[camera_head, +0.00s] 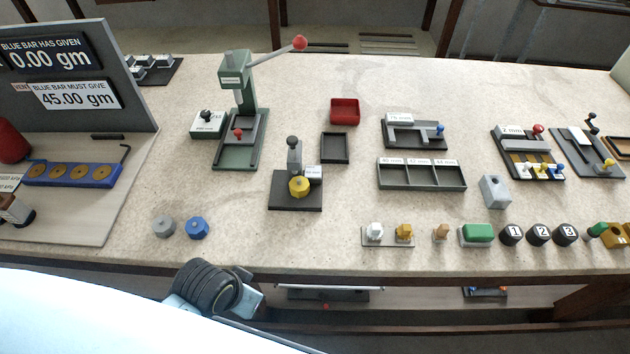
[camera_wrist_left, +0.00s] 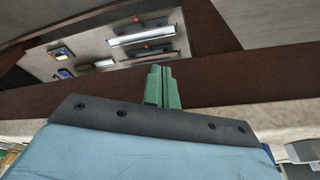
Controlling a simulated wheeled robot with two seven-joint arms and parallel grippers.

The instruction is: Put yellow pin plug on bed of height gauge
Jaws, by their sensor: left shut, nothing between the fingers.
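A yellow hexagonal plug (camera_head: 299,187) with a dark centre stands on the dark base of a small gauge (camera_head: 283,202). I take these for the yellow pin plug and the height gauge. The gauge has a grey post with a dark ball on top, behind the plug, and a white label at its right. The plug appears to rest on the base, and nothing grips it. My left gripper (camera_wrist_left: 162,87) shows in the left wrist view, its green fingers shut together and empty, away from the plug. My right gripper is not in view.
Grey (camera_head: 164,226) and blue (camera_head: 197,228) hexagonal plugs stand left of the gauge. A green press (camera_head: 238,150) with a red-ended lever stands behind. A red tray (camera_head: 345,111) and labelled dark bins (camera_head: 421,187) lie to the right. The table front is clear below the gauge.

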